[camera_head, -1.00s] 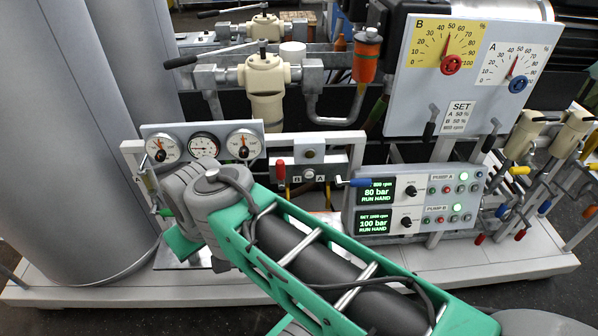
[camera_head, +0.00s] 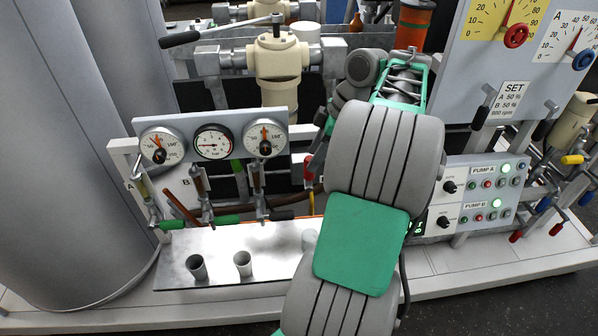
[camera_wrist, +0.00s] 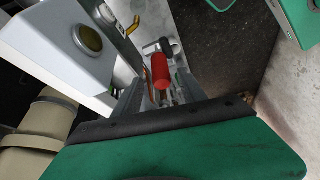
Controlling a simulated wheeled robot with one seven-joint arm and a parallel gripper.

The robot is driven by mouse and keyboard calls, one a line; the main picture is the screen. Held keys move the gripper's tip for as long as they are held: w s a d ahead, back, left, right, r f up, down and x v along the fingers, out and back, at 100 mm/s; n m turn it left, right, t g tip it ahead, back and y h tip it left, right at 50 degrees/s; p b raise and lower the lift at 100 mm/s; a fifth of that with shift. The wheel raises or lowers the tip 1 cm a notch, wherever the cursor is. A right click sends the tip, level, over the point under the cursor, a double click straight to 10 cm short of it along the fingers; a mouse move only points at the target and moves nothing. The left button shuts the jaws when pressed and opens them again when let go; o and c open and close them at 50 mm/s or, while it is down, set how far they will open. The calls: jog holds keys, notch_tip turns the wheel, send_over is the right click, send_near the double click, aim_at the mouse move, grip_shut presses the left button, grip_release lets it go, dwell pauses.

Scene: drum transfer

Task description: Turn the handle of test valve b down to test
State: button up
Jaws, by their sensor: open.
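The red handle (camera_wrist: 160,70), which I take to be that of test valve b, shows in the wrist view just beyond my gripper (camera_wrist: 157,92). The handle lies between the lines of the two fingers; I cannot tell whether they touch it. In the head view my gripper (camera_head: 319,150) points down beside the gauge panel, and a bit of the red handle (camera_head: 307,170) shows next to it. The fingers are open. My arm hides most of the valve block and its labels.
A gauge panel (camera_head: 190,121) stands left of my gripper. Below it are small valves with green handles (camera_head: 228,220) and a black handle (camera_head: 281,215). Cups (camera_head: 243,263) stand on a metal tray (camera_head: 222,280). The pump panel (camera_head: 480,190) is at right.

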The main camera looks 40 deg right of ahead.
aim_at(309, 175)
jog(key=b+x, duration=0.2)
jog(key=x, duration=0.4)
jog(key=shift+w+a+f, duration=0.1)
jog(key=shift+a+f, duration=0.05)
jog(key=shift+a, duration=0.1)
jog(key=shift+c, duration=0.4)
grip_shut()
dwell(0.6)
